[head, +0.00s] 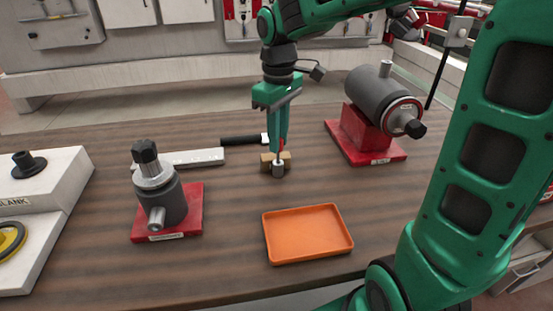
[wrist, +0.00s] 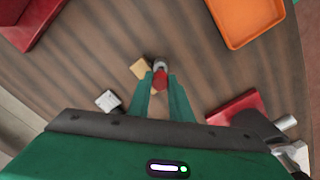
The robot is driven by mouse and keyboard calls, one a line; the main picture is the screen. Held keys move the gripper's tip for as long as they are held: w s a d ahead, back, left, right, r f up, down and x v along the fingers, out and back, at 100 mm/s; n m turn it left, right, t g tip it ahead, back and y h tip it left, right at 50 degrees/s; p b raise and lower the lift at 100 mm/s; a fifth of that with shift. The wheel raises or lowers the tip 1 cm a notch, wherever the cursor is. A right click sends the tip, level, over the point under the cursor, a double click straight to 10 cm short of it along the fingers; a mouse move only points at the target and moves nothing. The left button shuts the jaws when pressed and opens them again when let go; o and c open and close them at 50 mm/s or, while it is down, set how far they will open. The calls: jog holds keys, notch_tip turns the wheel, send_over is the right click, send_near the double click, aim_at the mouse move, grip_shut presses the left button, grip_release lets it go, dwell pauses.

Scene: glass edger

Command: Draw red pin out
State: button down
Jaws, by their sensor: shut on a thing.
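The red pin (wrist: 160,80) is between my gripper's fingertips in the wrist view. In the head view only a bit of red shows at the fingertips. My gripper (head: 280,150) points down and is shut on the red pin. A small grey metal cylinder (head: 278,169) is right below the fingertips, and it also shows at the pin's far end in the wrist view (wrist: 159,64). I cannot tell how much of the pin is inside it. A tan block (head: 287,157) is just behind the cylinder.
An orange tray (head: 307,258) lies at the front, with bare table around it. A grey machine on a red base (head: 367,140) stands at right, another on a red base (head: 190,222) at left. A black-handled tool (head: 243,140) lies behind left. A white board (head: 40,185) is far left.

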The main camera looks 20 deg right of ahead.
jog(key=shift+r, duration=1.3)
jog(key=shift+r, duration=2)
